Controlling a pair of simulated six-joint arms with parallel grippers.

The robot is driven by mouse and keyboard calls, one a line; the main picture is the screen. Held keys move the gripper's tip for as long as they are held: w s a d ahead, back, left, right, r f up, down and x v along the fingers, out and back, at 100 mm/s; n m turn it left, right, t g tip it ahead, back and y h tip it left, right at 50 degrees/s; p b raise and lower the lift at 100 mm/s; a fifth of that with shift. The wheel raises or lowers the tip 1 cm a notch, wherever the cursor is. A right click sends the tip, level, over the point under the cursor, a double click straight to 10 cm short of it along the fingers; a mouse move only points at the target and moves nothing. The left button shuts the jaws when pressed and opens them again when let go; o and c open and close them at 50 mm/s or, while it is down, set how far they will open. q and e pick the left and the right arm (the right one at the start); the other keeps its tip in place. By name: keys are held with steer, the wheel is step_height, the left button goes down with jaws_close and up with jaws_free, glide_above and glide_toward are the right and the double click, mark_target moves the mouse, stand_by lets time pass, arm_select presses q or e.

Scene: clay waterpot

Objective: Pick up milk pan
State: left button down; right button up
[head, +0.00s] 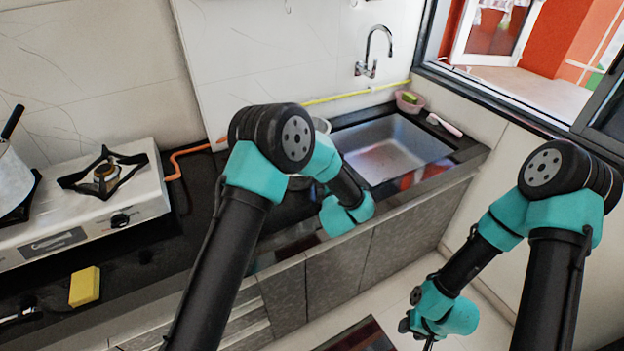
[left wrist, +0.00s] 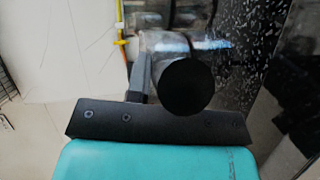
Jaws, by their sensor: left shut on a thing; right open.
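A silvery metal pan (head: 322,125) shows only as a bit of rim behind my left arm, beside the sink; I take it for the milk pan. In the left wrist view a shiny metal surface (left wrist: 165,42) lies beyond a round black end (left wrist: 187,88), which looks like its handle. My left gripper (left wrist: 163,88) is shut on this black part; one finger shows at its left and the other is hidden. In the head view my left fingers are hidden behind the arm. My right gripper (head: 418,337) is open and empty, low over the floor at the lower right.
A gas stove (head: 95,205) stands at the left, with a pale pot (head: 12,180) on it. A yellow sponge (head: 85,286) lies on the black counter (head: 150,268). The sink (head: 390,150) is behind my arms, with a pink basket (head: 409,103) at its back corner.

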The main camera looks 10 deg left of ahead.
arm_select(q)
steer(key=shift+r, duration=0.85)
step_height(320, 180, up, 2)
steer(key=shift+r, duration=0.1)
steer(key=s+a+f+v, duration=0.1)
steer(key=a+f+v, duration=0.1)
steer(key=v, duration=1.3)
steer(key=shift+s, duration=0.35)
